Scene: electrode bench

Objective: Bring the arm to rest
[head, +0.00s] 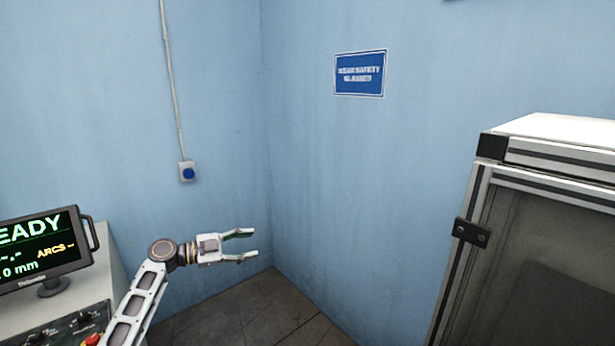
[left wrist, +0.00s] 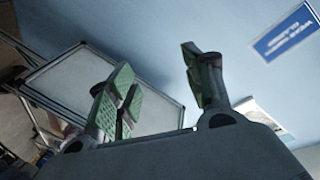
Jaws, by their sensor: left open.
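My left arm comes up from the lower left in the head view. Its left gripper (head: 254,244) points right, with its two fingers apart and nothing between them. It hangs in the air in front of the blue wall corner. In the left wrist view the green-padded fingers of the left gripper (left wrist: 165,90) are spread, with only wall and a framed panel behind them. My right gripper is in neither view.
A monitor (head: 45,250) stands on a grey console (head: 100,290) at the left. A framed cabinet (head: 470,230) stands at the right. A blue safety sign (head: 360,73) and a blue-button switch box (head: 187,171) are on the walls. Floor (head: 270,305) shows clear between.

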